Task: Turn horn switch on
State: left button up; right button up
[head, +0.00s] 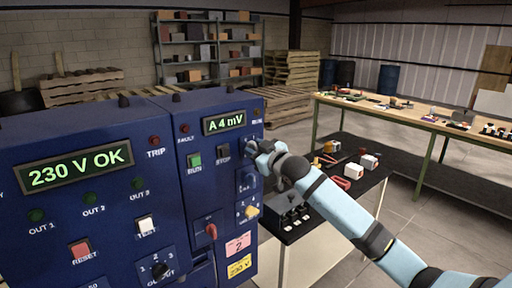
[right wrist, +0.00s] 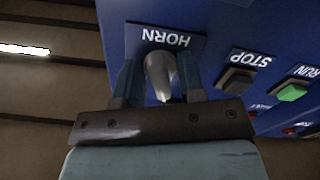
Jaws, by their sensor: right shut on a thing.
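The blue control cabinet (head: 140,150) fills the left of the head view. The horn switch (right wrist: 161,76) is a metal lever under the HORN label (right wrist: 165,37) in the right wrist view, which shows the panel upside down. My right gripper (right wrist: 160,80) has its fingers on both sides of the lever and is shut on it. In the head view my right gripper (head: 254,150) is against the panel's right part and hides the horn switch. My left gripper is in neither view.
The STOP button (right wrist: 238,78) and green RUN button (right wrist: 291,92) are beside the horn switch. A yellow knob (head: 251,211) and a red lever (head: 211,231) are lower on the panel. A black-topped cart (head: 345,205) with tools stands under my right arm.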

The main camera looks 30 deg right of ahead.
jog(key=m+p, duration=0.5)
jog(key=m, duration=0.2)
jog(key=shift+a+r+p, duration=0.1)
jog(key=shift+r+p, duration=0.1)
jog(key=shift+p, duration=0.2)
jog(key=shift+m+p, duration=0.5)
jog(key=shift+m, duration=0.2)
jog(key=shift+f+m+p, duration=0.1)
jog(key=shift+m+p, duration=0.25)
jog(key=shift+m, duration=0.45)
jog(key=o, duration=0.6)
jog(key=shift+c, duration=0.2)
jog(key=shift+f, duration=0.1)
jog(key=s+d+b, duration=0.1)
jog(key=s+b, duration=0.1)
jog(key=s, duration=1.1)
jog(key=shift+s, duration=0.4)
